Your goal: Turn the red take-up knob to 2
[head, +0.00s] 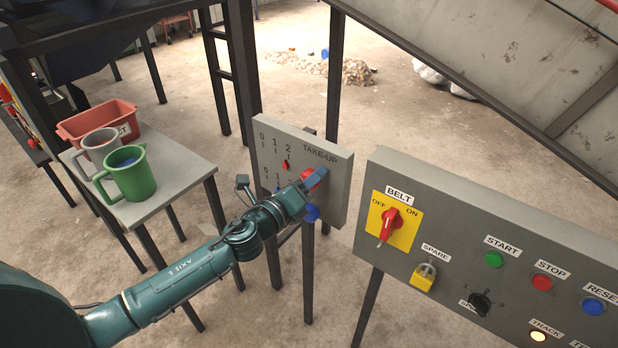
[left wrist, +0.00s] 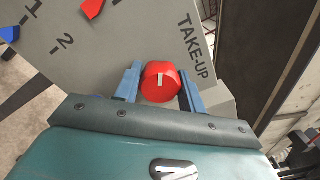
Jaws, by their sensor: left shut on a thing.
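The grey TAKE-UP panel (head: 335,190) carries two 0-1-2 scales. My left gripper (head: 311,181) is shut on the red take-up knob (head: 307,174). In the left wrist view, the fingers (left wrist: 160,88) stand on either side of the red knob (left wrist: 161,82), whose pale index mark faces the camera. The small red pointer (head: 286,165) sits just under the 2 tick of the upper scale, at or very near it. It also shows at the top edge of the left wrist view (left wrist: 92,8). My right gripper is not in view.
A blue knob (head: 312,213) sits just below the gripper, with its blue pointer (left wrist: 10,33) near 1. The BELT panel (head: 450,235) stands close on the right. A table (head: 185,182) with a green jug (head: 130,176), a grey jug and a red bin is on the left.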

